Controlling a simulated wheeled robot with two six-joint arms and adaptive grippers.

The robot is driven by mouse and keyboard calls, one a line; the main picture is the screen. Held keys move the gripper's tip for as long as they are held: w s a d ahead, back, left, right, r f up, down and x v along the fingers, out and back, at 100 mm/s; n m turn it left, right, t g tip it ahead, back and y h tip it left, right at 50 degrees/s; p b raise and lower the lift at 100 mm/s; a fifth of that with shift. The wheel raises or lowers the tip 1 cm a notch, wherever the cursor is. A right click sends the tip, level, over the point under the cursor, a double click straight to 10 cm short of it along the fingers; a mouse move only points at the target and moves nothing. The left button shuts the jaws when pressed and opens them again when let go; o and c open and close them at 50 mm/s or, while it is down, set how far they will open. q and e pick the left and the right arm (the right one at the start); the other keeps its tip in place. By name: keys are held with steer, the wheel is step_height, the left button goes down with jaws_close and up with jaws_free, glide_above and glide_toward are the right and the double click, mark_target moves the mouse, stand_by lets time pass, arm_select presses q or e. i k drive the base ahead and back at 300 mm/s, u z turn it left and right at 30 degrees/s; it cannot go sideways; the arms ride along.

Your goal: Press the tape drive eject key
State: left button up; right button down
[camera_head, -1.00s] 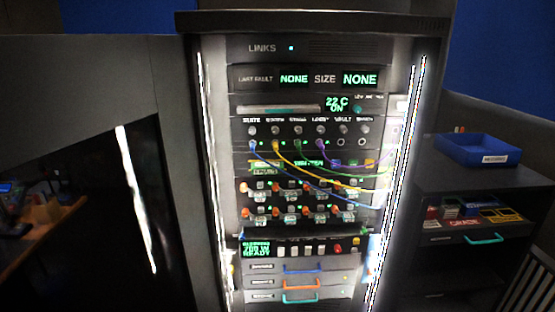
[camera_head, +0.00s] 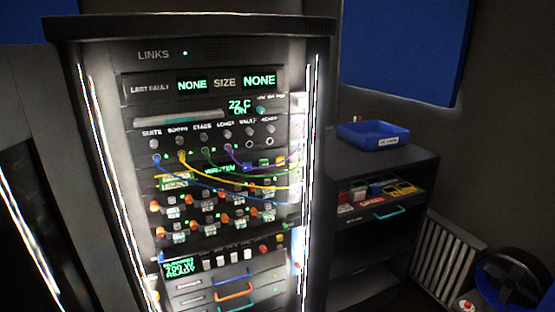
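The equipment rack (camera_head: 228,50) stands left of centre with its lit front facing me. No key on it can be read as the tape drive eject key at this size. A unit with green text and small coloured keys (camera_head: 264,162) sits mid-rack, partly behind cables. A lower panel has a green display (camera_head: 180,268) reading READY, a row of pale keys (camera_head: 221,261) and a red knob or button (camera_head: 264,249). Below are drawers with blue, orange and green handles (camera_head: 234,290). Neither gripper is in view.
Yellow, blue, green and purple cables (camera_head: 215,190) loop across the rack front. A dark shelf unit (camera_head: 400,165) on the right holds a blue bin (camera_head: 373,136). Right of it are a white radiator (camera_head: 448,255) and a black fan-like object (camera_head: 512,280).

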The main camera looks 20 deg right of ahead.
mark_target(278, 158)
steer(key=i, duration=0.9)
